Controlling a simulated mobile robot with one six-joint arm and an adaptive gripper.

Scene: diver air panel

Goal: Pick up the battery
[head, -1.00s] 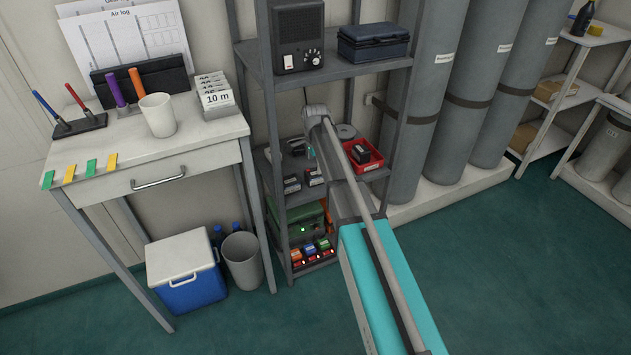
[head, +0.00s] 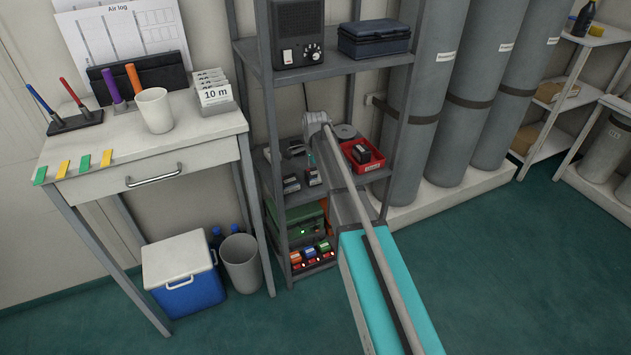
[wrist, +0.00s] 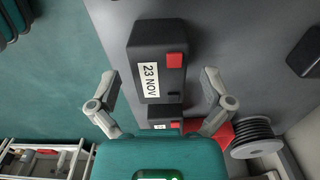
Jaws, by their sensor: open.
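A black battery (wrist: 155,65) with a red square and a white "23 NOV" label lies on the grey shelf in the wrist view. My gripper (wrist: 160,90) is open, with one finger to the left of the battery and one to the right, both apart from it. In the head view, dark batteries (head: 291,184) sit on the middle shelf (head: 268,172). My arm hides part of that shelf, and my fingers are hard to make out there.
A red bin (head: 372,165) holds dark items to the right of my arm. A cable spool (wrist: 255,138) stands beside it. A green case (head: 306,217) and a row of coloured units (head: 312,252) are below. Shelf posts (head: 395,150) frame the space.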

